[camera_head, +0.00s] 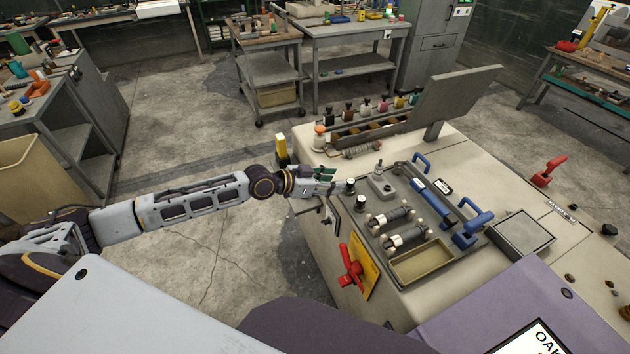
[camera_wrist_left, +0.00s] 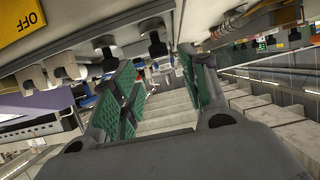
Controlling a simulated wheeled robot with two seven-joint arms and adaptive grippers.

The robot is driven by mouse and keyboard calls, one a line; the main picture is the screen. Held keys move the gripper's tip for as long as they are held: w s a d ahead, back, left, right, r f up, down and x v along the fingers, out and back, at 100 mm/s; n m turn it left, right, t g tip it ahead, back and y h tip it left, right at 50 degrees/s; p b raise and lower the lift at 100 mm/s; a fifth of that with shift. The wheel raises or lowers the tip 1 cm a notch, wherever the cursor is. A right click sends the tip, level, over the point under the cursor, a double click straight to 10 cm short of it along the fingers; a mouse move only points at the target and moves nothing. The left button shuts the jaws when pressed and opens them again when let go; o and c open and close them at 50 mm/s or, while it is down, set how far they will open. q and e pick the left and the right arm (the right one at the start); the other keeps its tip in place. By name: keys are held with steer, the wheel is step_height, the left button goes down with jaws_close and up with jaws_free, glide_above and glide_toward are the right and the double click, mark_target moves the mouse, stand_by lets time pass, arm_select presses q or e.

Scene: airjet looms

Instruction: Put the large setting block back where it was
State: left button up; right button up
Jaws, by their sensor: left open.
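A grey metal block with an upright knob (camera_head: 382,184) sits at the back left of the control panel on the cream machine. It may be the large setting block, but I cannot tell for certain. My left gripper (camera_head: 328,180) is at the panel's left edge, to the left of this block and apart from it. In the left wrist view the green-padded fingers (camera_wrist_left: 160,88) are spread apart with nothing between them. My right gripper is not in view.
Two black-capped knobs (camera_head: 356,195) stand on the panel near the gripper. Blue handles (camera_head: 472,228), two spool-like parts (camera_head: 398,228) and an olive tray (camera_head: 422,265) fill the panel. A red handle (camera_head: 351,267) projects from the machine's side.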

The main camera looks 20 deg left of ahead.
arm_select(q)
steer(key=shift+b+v, duration=0.7)
steer(key=shift+v, duration=2.15)
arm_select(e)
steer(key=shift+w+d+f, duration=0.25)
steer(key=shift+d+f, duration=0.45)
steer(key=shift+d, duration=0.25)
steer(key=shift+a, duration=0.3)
arm_select(q)
steer(key=shift+a+f, duration=0.1)
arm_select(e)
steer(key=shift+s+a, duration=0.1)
